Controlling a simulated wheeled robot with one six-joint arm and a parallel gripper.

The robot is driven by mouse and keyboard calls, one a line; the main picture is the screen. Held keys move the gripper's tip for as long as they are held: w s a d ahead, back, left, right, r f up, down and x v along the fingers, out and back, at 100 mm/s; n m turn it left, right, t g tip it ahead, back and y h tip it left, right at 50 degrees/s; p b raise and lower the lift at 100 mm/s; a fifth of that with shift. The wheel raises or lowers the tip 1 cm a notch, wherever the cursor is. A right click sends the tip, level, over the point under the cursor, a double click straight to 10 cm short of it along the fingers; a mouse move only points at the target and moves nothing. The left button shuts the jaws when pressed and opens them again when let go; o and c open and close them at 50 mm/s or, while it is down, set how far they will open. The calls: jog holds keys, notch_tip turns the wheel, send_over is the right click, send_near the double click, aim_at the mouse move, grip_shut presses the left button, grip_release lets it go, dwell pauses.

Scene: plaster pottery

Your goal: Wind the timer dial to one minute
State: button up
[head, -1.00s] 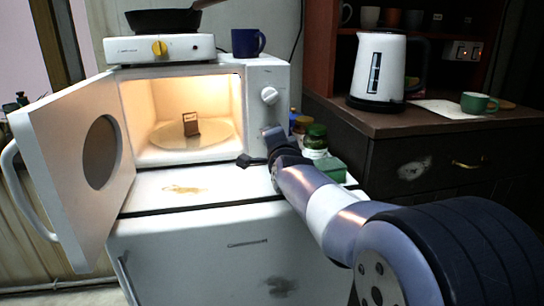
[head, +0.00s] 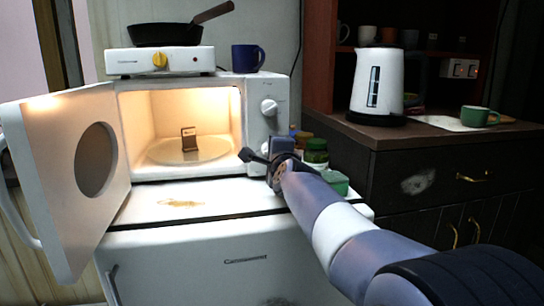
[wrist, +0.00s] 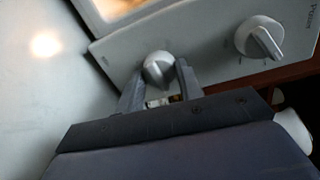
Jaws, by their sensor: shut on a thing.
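The microwave (head: 97,201) stands with its door open to the left and its inside lit. Its control panel has two round dials. The upper dial (head: 269,107) is clear of my gripper; it also shows at the right in the wrist view (wrist: 260,38). My gripper (wrist: 159,76) is shut on the lower dial, the timer dial (wrist: 158,68), with one finger on each side of it. In the head view my gripper (head: 258,153) is at the low part of the panel and mostly hides this dial. The dial's minute marks cannot be read.
A small brown object (head: 189,139) stands on the turntable. Jars (head: 316,151) and a green box (head: 335,182) are close to the right of my gripper. A hotplate with a pan (head: 165,35) and a blue mug (head: 248,58) sit on top.

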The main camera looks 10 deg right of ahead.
jog(key=shift+m+b, duration=0.35)
jog(key=shift+m, duration=0.25)
jog(key=shift+m+b, duration=0.55)
jog(key=shift+m, duration=1.25)
jog(key=o, duration=1)
jog(key=s, duration=1)
jog(key=shift+s+d+r+p, duration=0.2)
jog(key=shift+s+r+p, duration=0.1)
jog(key=shift+s, duration=0.05)
